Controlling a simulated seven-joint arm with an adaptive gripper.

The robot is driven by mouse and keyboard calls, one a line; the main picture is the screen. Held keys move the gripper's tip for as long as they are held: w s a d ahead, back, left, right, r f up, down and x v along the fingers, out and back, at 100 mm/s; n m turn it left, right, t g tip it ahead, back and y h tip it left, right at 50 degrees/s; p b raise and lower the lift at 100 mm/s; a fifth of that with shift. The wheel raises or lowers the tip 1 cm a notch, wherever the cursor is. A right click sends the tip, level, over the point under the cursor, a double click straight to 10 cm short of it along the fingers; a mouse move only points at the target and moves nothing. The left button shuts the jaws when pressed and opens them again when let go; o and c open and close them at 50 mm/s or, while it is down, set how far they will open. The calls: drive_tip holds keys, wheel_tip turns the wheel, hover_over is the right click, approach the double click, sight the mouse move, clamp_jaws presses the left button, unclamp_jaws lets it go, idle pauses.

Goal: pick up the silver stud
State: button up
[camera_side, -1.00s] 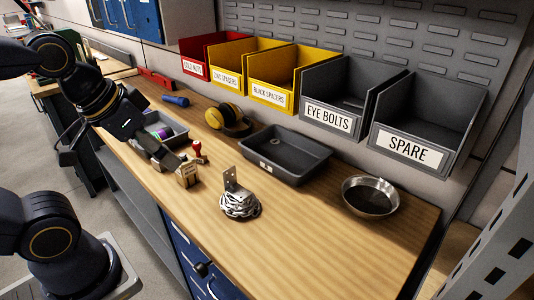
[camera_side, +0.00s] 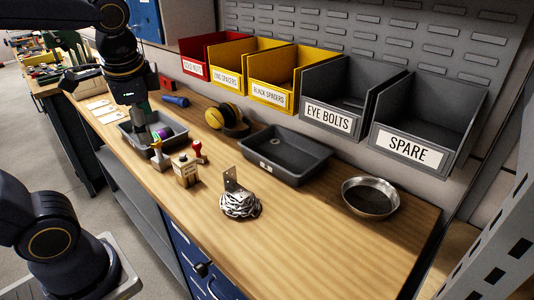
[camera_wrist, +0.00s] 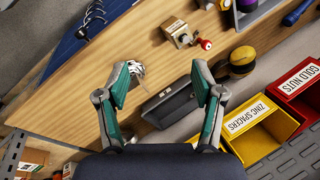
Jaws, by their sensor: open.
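I cannot make out a silver stud for certain in either view. A small pale ring-like piece (camera_side: 275,142) lies in the dark grey tray (camera_side: 318,158), too small to identify. My gripper (camera_side: 143,122) hangs at the left in the side view, over or near the smaller grey tray (camera_side: 128,132), which holds a purple and green item (camera_side: 162,133). In the wrist view my gripper (camera_wrist: 165,70) shows two green-sided fingers spread wide with nothing between them. The dark tray (camera_wrist: 160,108) also shows there, partly behind the fingers.
A metal bowl (camera_side: 370,183) is right. Labelled bins (camera_side: 328,124) line the back. The front right bench is clear.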

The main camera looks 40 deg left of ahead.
drive_tip(key=w+a+f+m+g+y, duration=0.3)
drive_tip(key=w+y, duration=0.1)
drive_tip(key=w, duration=0.3)
drive_tip(key=w+a+f+m+g+y, duration=0.3)
drive_tip(key=w+a+g+y, duration=0.1)
drive_tip(key=w, duration=0.3)
drive_tip(key=m+y, duration=0.1)
drive_tip(key=m, duration=0.1)
approach(157, 141)
drive_tip(key=x, duration=0.9)
drive_tip(key=shift+a+f, duration=0.1)
drive_tip(key=shift+a, duration=0.15)
clamp_jaws()
